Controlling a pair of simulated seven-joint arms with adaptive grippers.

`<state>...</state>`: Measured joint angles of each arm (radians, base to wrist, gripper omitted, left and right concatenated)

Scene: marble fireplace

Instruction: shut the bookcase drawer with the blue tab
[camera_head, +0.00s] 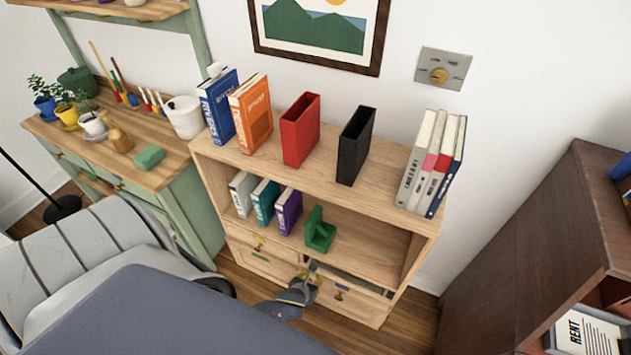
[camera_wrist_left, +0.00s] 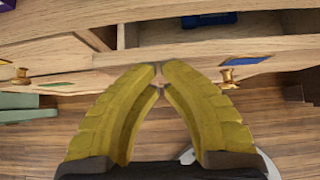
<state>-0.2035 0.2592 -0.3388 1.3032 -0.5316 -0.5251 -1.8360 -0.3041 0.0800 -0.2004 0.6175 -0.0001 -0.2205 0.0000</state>
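The bookcase drawer with the blue tab (camera_wrist_left: 240,60) is the lower right one. It stands pulled out, with its dark inside showing behind the front in the wrist view. Its brass knob (camera_wrist_left: 228,78) is below the tab. In the head view the drawer front (camera_head: 362,300) is low on the bookcase. My left gripper (camera_wrist_left: 161,66) has its yellow fingertips together with nothing between them. They are at the left end of this drawer's front; I cannot tell whether they touch it. In the head view my gripper (camera_head: 312,278) partly hides that end. My right gripper is not in view.
The wooden bookcase (camera_head: 340,185) holds books, red and black holders and a green bookend (camera_head: 319,232). A left drawer (camera_head: 262,262) sits beside the open one. A grey chair (camera_head: 95,240) is at left, a dark cabinet (camera_head: 530,250) at right. Floor shows between bookcase and cabinet.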

